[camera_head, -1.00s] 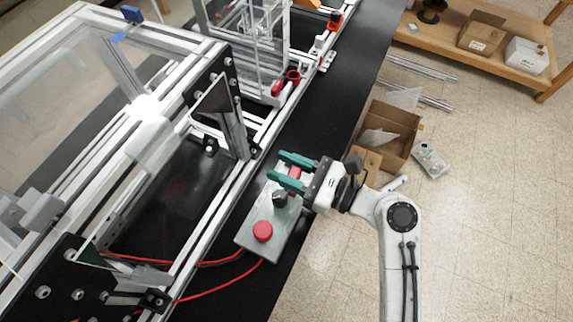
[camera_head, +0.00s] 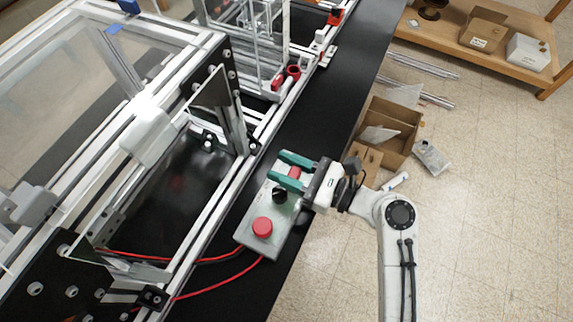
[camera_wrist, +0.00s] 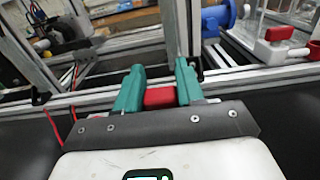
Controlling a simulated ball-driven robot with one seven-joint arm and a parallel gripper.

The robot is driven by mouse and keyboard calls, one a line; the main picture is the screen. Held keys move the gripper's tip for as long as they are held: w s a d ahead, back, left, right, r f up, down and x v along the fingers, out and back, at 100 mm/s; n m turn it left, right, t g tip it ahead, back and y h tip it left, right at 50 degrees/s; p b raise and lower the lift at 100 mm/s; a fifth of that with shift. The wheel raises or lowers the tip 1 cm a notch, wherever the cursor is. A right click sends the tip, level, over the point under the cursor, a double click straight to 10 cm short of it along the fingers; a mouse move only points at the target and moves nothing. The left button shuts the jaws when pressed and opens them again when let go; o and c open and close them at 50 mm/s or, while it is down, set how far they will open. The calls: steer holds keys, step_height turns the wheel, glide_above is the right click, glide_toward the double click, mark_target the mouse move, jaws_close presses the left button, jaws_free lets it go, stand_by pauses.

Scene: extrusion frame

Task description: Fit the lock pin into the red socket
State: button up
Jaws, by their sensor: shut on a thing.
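My gripper (camera_head: 290,170) hangs over the far end of a grey control box, its two green fingers pointing left. A red block (camera_head: 294,173) sits between the fingers and is gripped there. It also shows between the green fingertips in the wrist view (camera_wrist: 160,97). I take it for the lock pin; its lower part is hidden. A red ring-shaped socket (camera_head: 293,72) is fixed on the aluminium frame, beyond and apart from my gripper.
The control box (camera_head: 251,240) has a red button (camera_head: 262,227) and a black knob (camera_head: 279,194). Red cables (camera_head: 220,282) run from it. The aluminium frame (camera_head: 205,225) lines the left. Black tabletop (camera_head: 325,110) is clear beyond my gripper. A cardboard box (camera_head: 395,115) stands on the floor at right.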

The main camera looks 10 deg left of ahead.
steer(key=o, duration=1.1)
steer(key=b+v, duration=0.2)
steer(key=v, duration=0.8)
steer(key=shift+s+d, duration=0.15)
steer(key=shift+d, duration=0.25)
